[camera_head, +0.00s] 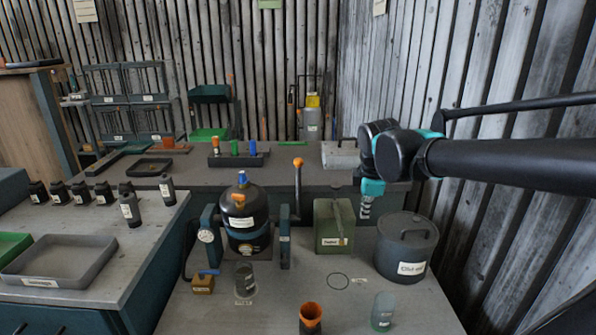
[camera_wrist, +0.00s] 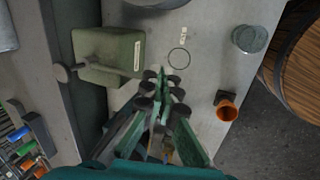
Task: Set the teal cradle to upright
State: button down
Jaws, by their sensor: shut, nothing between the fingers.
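The teal cradle (camera_head: 284,244) stands on the near bench in the head view, its two side posts flanking a black rounded vessel (camera_head: 240,207) with a blue cap on top. The vessel looks roughly upright. A round dial sits at the left post, and a lever with an orange knob (camera_head: 298,163) rises at the right. My gripper (camera_head: 364,212) points down, right of the cradle and apart from it, above the bench between the green box and the dark lidded pot. In the wrist view my gripper (camera_wrist: 163,80) is shut and empty. I cannot make out the cradle there.
The green box (camera_head: 333,232) with a handle and the dark lidded pot (camera_head: 405,250) stand near my gripper. An orange-rimmed cup (camera_head: 311,318), a glass jar (camera_head: 383,311) and a dark glass (camera_head: 244,283) stand in front. The bench around the drawn ring (camera_head: 338,281) is clear.

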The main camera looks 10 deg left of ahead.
aim_at(296, 164)
jog(key=s+a+r+n, duration=0.2)
jog(key=a+r+n, duration=0.7)
jog(key=a, duration=0.1)
jog(key=s+a+r+n, duration=0.3)
jog(key=a+r+n, duration=0.5)
jog(key=a, duration=0.2)
jog(key=w+f, duration=0.7)
jog(key=f, duration=0.2)
jog(key=shift+w, duration=0.25)
jog(key=shift+w+a+r+g, duration=0.1)
jog(key=shift+w+a+g, duration=0.1)
jog(key=shift+w, duration=0.35)
jog(key=shift+w+a+r+g, duration=0.1)
jog(key=shift+w+g, duration=0.1)
jog(key=shift+w, duration=0.4)
jog(key=shift+w+a+r+g, duration=0.1)
jog(key=shift+w+a+g, duration=0.1)
jog(key=shift+w, duration=0.35)
jog(key=shift+w+a+r, duration=0.1)
jog(key=shift+w, duration=0.4)
